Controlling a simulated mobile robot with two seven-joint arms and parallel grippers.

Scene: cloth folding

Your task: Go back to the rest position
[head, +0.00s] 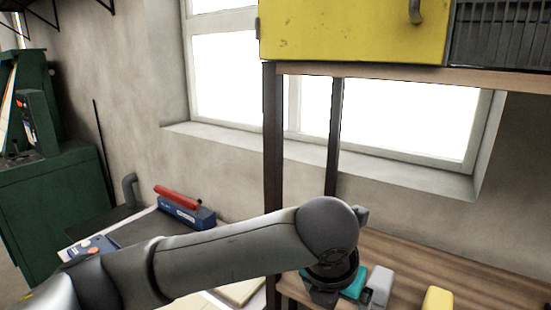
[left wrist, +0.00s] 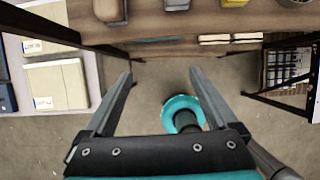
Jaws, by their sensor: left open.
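My left arm crosses the lower part of the head view from the left. Its gripper points down at the bottom edge there and is mostly cut off. In the left wrist view my left gripper (left wrist: 160,74) is open, with its two fingers wide apart and nothing between them. Bare floor and the edge of a wooden surface show beyond the fingers. No cloth being folded can be made out in either view. My right gripper is in neither view.
A wooden workbench (head: 455,262) stands at the right, with a yellow item (head: 438,299) on it. Dark posts (head: 272,150) hold a shelf with a yellow cabinet (head: 350,30). A blue and red device (head: 185,212) sits at the left. Flat pale packages (left wrist: 57,85) lie left of the gripper.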

